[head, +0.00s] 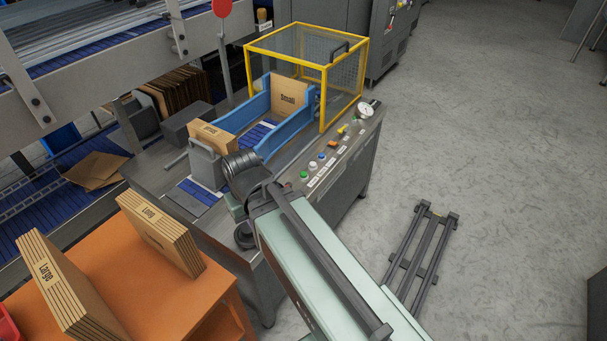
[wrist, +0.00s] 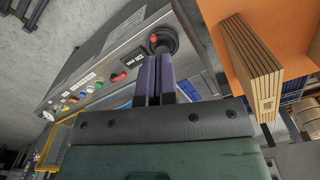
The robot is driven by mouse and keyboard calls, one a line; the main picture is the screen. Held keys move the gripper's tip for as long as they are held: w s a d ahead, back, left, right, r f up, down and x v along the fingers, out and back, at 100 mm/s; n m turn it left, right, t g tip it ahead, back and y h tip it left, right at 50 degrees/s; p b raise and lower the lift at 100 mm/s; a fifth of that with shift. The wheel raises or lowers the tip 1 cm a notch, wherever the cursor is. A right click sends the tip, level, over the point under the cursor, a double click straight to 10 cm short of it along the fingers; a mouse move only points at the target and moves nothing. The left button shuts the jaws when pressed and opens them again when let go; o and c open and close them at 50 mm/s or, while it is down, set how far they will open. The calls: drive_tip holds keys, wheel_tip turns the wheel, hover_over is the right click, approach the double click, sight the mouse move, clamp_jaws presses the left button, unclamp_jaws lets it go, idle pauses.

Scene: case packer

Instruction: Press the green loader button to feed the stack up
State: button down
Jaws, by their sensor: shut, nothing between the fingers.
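The green button (head: 304,175) is nearest my arm in the visible row of buttons on the grey control panel (head: 338,160) in the head view. A small green button (wrist: 114,77) also shows in the wrist view, beside a red one. My gripper (wrist: 153,57) is shut and empty, its two dark fingers side by side. The green button is left of the fingers there.
Large carton stacks (head: 160,234) stand on an orange table (head: 130,295). A gauge (head: 366,110) sits at the panel's far end. The floor on the right is mostly clear.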

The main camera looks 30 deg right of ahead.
drive_tip(key=m+t+b, duration=0.9)
drive_tip(key=b, duration=1)
hover_over(305, 173)
wheel_tip(305, 173, down, 14)
wheel_tip(305, 173, down, 9)
drive_tip(key=b, duration=0.9)
